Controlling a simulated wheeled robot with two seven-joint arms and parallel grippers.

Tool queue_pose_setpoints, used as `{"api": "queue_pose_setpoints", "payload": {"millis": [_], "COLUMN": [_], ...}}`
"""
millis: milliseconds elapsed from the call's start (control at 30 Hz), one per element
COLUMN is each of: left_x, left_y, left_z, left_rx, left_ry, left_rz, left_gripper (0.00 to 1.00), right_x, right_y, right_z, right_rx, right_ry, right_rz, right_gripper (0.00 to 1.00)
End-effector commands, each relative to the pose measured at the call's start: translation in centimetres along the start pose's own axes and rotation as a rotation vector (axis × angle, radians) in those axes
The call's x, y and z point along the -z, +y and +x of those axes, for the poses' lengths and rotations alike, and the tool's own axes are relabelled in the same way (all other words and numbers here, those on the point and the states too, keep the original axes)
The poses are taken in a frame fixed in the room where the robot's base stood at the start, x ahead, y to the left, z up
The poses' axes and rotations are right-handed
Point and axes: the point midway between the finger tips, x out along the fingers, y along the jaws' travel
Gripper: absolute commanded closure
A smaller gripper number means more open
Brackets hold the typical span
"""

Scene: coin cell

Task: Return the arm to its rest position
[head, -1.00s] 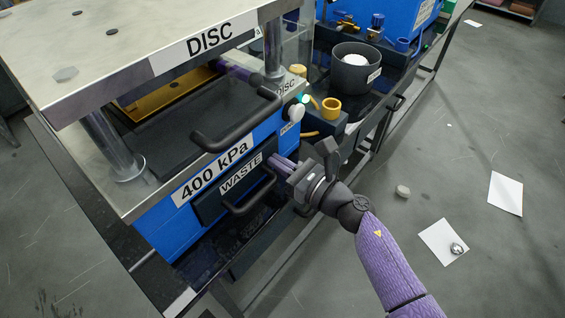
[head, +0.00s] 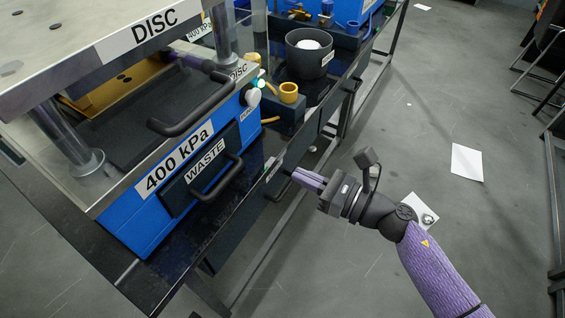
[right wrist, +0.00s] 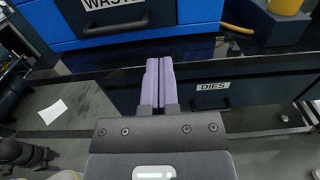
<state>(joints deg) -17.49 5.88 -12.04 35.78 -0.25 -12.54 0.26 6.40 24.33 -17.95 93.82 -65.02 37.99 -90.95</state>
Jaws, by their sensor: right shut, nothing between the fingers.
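My right gripper (head: 312,180) is shut and empty. Its purple fingers point left toward the press, apart from the WASTE drawer (head: 180,194) and its black handle. In the right wrist view the two purple fingers (right wrist: 158,75) lie together, over the dark bench edge, with the DIES drawer (right wrist: 235,92) just right of them. The purple sleeve of my right arm (head: 435,265) runs down to the lower right.
The press's black DISC handle (head: 195,105) and the dark bench (head: 215,222) are left of the right gripper. Paper sheets (head: 467,162) lie on the floor.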

Motion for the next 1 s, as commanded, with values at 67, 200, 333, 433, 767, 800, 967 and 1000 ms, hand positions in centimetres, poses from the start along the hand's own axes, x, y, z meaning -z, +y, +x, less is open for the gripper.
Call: {"api": "queue_pose_setpoints", "payload": {"millis": [67,200,333,433,767,800,967,1000], "left_x": [0.0,0.0,0.1,0.1,0.0,0.0,0.0,0.0], "left_y": [0.0,0.0,0.0,0.0,0.0,0.0,0.0,0.0], "left_z": [0.0,0.0,0.0,0.0,0.0,0.0,0.0,0.0], "left_rx": [0.0,0.0,0.0,0.0,0.0,0.0,0.0,0.0], "left_ry": [0.0,0.001,0.001,0.001,0.0,0.0,0.0,0.0], "left_rz": [0.0,0.0,0.0,0.0,0.0,0.0,0.0,0.0], "left_gripper": [0.41,0.41,0.41,0.41,0.41,0.41,0.41,0.41], "right_x": [0.0,0.8,8.4,17.8,36.1,36.7,37.3,37.3], "right_y": [0.0,-0.3,-2.6,-2.1,16.4,18.5,23.3,23.7], "right_z": [-0.4,-0.7,-3.5,-8.5,-26.6,-27.9,-30.6,-30.8], "right_rx": [-0.002,0.031,0.325,0.695,-1.847,-1.827,-1.78,-1.777], "right_ry": [0.001,0.001,-0.015,-0.086,0.637,0.665,0.726,0.731], "right_rz": [-0.001,0.079,0.74,1.394,-2.281,-2.141,-1.839,-1.816], "right_gripper": [1.0,1.0,1.0,1.0,1.0,1.0,1.0,1.0]}}
